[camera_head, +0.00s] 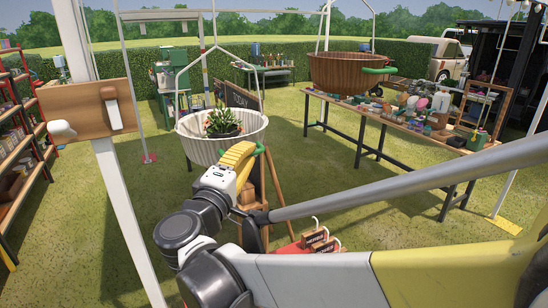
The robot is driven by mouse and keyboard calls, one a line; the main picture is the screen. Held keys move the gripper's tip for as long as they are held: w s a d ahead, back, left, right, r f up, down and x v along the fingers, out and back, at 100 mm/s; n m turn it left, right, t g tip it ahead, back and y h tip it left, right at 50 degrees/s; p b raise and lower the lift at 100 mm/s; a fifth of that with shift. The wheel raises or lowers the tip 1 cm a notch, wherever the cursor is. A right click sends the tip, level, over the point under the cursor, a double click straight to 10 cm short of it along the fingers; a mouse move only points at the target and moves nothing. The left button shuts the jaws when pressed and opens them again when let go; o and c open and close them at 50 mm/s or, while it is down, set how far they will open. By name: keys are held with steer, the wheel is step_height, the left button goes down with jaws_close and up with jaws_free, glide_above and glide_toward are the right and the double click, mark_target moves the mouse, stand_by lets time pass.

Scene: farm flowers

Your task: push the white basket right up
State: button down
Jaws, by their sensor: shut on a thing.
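The white basket (193,152) hangs on thin white lines left of centre. It is round and ribbed, and a dark pot with a leafy, flowering plant (222,121) sits in it. My gripper (251,150), with yellow fingers, is at the basket's near right rim. It is shut around a green handle (260,148) there; the fingers hide most of the grip and part of the rim.
A wooden tub (338,73) with a green handle hangs at the right, above a long table (342,103) of small goods. A post with a wooden board (90,110) stands at left. Shelves (18,150) are far left. A chalkboard stand (243,98) is behind the basket.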

step_height(320, 180, up, 16)
steer(key=p, duration=0.8)
steer(key=shift+w, duration=0.15)
steer(key=c, duration=1.5)
jaws_free()
steer(key=shift+f, duration=0.1)
steer(key=shift+o, duration=0.2)
steer(key=v, duration=1.2)
steer(key=shift+f, duration=0.1)
